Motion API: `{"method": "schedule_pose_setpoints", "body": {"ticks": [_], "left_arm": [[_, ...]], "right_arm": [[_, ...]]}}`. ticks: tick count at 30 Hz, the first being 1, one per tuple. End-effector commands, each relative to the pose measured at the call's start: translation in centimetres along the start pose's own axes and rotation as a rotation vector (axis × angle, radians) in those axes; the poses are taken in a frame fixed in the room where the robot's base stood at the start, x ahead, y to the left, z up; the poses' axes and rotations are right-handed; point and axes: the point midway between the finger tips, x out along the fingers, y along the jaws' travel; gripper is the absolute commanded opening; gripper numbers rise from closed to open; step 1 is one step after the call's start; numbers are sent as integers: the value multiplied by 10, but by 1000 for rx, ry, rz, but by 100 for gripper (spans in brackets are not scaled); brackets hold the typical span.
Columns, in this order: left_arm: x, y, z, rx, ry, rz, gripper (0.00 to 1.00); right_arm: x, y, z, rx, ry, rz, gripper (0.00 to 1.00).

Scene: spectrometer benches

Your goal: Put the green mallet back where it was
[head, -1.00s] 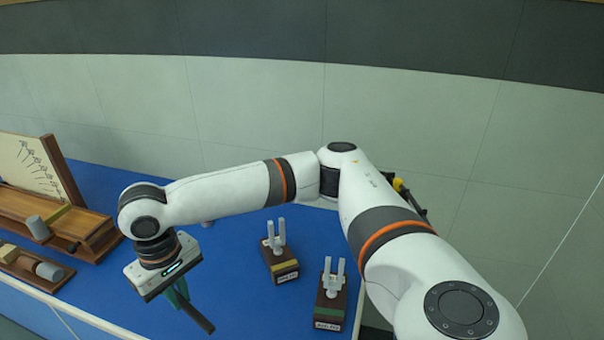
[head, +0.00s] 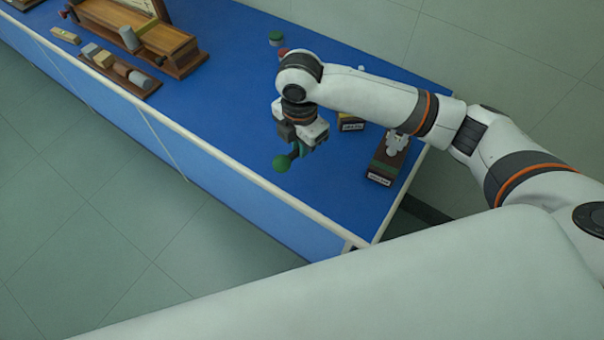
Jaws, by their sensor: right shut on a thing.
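My right gripper (head: 301,146) is shut on the green mallet (head: 281,163) and holds it over the blue bench top. The mallet's round green head sticks out at the lower left of the jaws; much of the rest is hidden by the gripper. My left gripper is out of view.
A wooden apparatus (head: 165,40) stands at the back left of the blue bench (head: 215,110). A wooden rack of small blocks (head: 120,72) lies before it. A small green-topped object (head: 276,38) and a red one (head: 283,52) are behind my gripper. The bench front is clear.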

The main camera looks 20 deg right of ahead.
Motion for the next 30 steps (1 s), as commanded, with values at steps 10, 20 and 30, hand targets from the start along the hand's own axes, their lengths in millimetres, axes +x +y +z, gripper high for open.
{"method": "schedule_pose_setpoints", "body": {"ticks": [10,20,30], "left_arm": [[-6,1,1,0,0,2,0],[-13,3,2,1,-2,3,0],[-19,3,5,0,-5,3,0]], "right_arm": [[27,3,7,-224,-6,11,0],[73,2,7,-223,-5,7,0],[110,3,7,-223,-4,6,0]]}}
